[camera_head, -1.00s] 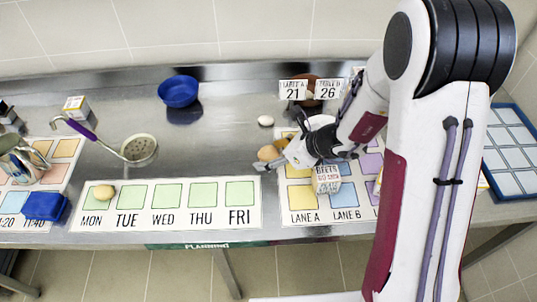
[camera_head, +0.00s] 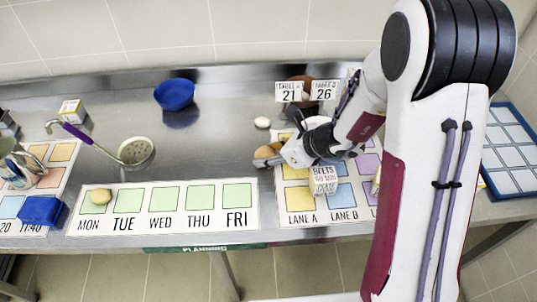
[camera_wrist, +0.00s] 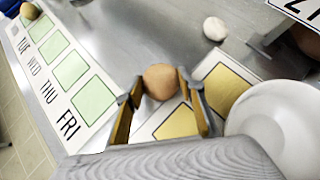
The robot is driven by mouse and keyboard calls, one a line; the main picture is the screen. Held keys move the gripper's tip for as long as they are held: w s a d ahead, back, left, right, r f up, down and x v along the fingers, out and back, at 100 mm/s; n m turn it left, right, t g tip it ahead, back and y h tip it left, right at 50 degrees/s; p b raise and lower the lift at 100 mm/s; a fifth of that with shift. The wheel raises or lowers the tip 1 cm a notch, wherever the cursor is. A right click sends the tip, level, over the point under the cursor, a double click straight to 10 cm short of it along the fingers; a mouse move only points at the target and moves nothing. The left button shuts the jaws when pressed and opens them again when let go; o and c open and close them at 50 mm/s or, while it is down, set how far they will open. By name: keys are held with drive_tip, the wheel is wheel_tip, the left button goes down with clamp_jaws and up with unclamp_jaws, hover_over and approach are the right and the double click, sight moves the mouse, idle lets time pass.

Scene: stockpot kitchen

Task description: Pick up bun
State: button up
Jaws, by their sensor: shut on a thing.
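The bun (camera_head: 265,152) is a round, light-brown ball at the upper left of the lane board. It also shows in the wrist view (camera_wrist: 160,82), between the two finger ends. My gripper (camera_head: 269,158) reaches in from the right, with its fingers on either side of the bun; in the wrist view the gripper (camera_wrist: 160,92) is shut on it. The fingers partly hide the bun in the head view. I cannot tell whether it is clear of the surface.
A white bowl (camera_wrist: 275,120) stands close beside my gripper. A small white round item (camera_head: 262,122) lies behind the bun. A beets carton (camera_head: 324,180) stands on the lane board (camera_head: 300,218). A brown round item (camera_head: 101,196) sits on MON. Open metal counter lies left of the bun.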

sight(269, 154)
drive_tip(key=shift+r, duration=4.7)
